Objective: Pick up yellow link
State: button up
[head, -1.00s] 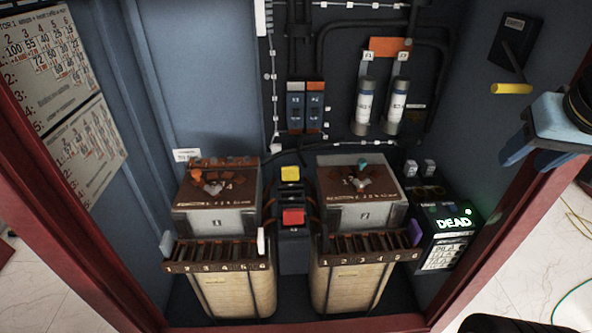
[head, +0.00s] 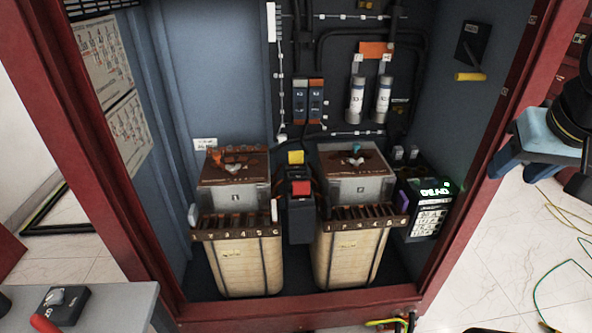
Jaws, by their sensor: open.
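I cannot tell for certain which thing is the yellow link. Yellow things in the head view are a small block (head: 295,157) between the two transformers, a handle (head: 469,76) on the right cabinet wall, and a small piece (head: 385,322) at the bottom edge, partly cut off. My gripper (head: 540,170), with blue-grey fingers, is at the right, outside the cabinet opening. It is open, appears empty and is apart from all of these.
Two transformers (head: 233,190) (head: 358,188) with slotted terminal strips stand in the red-framed cabinet (head: 470,190). A lit tester box (head: 428,212) stands at their right. A grey bench (head: 115,305) is at lower left. Cables (head: 570,270) lie on the floor at right.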

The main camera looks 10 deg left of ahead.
aim_at(295, 157)
jog(key=u, duration=0.05)
jog(key=k, duration=1)
jog(key=u, duration=0.9)
jog(key=i, duration=1.6)
jog(key=z, duration=0.85)
